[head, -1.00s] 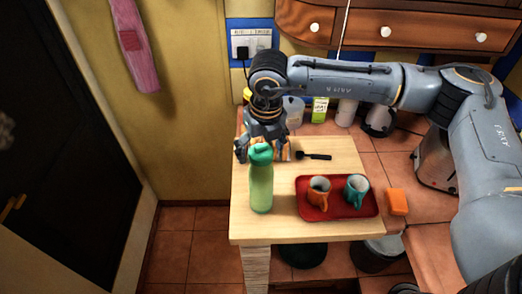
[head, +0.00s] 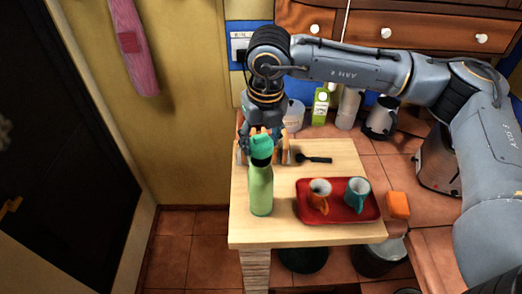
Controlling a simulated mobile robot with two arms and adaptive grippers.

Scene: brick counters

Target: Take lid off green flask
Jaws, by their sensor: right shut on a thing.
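The green flask (head: 260,192) stands upright near the left front of the wooden board top. Its teal-green lid (head: 261,147) sits at the top, with a dark band at the neck between lid and body. I cannot tell whether lid and neck still touch. My right gripper (head: 262,143) comes down from above and behind and is shut on the lid, its orange-tipped fingers partly hidden by it. My left gripper is not in view.
A red tray (head: 340,218) holds an orange mug (head: 319,193) and a teal mug (head: 357,193). A black spoon (head: 314,159) lies behind it, and an orange sponge (head: 398,204) is to the right. Bottles and a kettle (head: 381,118) stand at the back.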

